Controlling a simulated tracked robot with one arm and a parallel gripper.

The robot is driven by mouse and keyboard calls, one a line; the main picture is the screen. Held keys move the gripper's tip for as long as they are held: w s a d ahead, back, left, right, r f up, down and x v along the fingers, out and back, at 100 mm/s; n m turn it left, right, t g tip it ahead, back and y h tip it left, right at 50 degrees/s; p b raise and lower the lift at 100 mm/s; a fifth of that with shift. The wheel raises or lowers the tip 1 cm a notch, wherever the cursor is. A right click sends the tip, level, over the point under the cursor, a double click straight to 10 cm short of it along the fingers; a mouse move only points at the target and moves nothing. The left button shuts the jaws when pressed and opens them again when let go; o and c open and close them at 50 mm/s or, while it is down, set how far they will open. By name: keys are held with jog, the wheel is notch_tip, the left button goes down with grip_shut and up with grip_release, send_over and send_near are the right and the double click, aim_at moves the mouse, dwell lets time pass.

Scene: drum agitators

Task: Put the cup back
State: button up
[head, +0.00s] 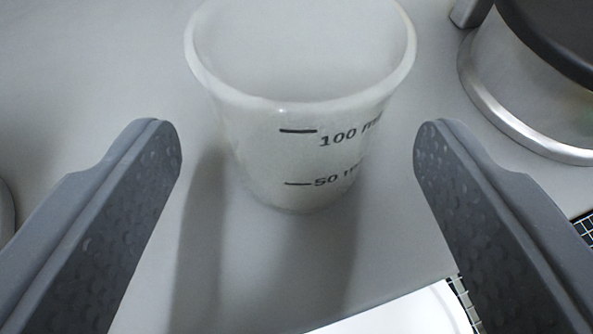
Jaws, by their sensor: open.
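A translucent white measuring cup (290,150) stands upright on a grey surface (90,90), in the upper middle of the head view. Black marks on its side read 100 and 50. Its mouth faces up, and the top of its rim is cut off by the picture edge. My gripper (298,152) is open, with one grey padded finger to the left of the cup and one to the right. Gaps show between the fingers and the cup in the picture. I cannot tell how far the fingertips are from the cup in depth.
A round metal vessel (520,122) with a dark top stands at the upper right. A white rounded object (405,315) and a dark grid (585,226) lie past the surface's lower right edge. Part of a pale round thing (5,212) shows at the left edge.

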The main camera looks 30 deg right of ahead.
jog(key=p+v, duration=0.2)
jog(key=v, duration=0.5)
jog(key=shift+s+r, duration=0.1)
jog(key=w+a+r+t+y, duration=0.2)
jog(key=r, duration=0.4)
jog(key=w+a+r+t+y, duration=0.1)
jog(key=w+a+r+y, duration=0.15)
jog(key=r, duration=0.35)
notch_tip(320, 180, up, 18)
jog(key=s+a+n+t+y, duration=0.1)
jog(key=s+n+t+y, duration=0.15)
jog(key=n+y, duration=0.2)
jog(key=s+d+r+n+g+h, duration=0.1)
jog(key=s+d+r+g+h, duration=0.1)
jog(key=s+d+r, duration=0.9)
jog(key=s+r, duration=0.2)
jog(key=s, duration=0.1)
jog(key=shift+h, duration=0.3)
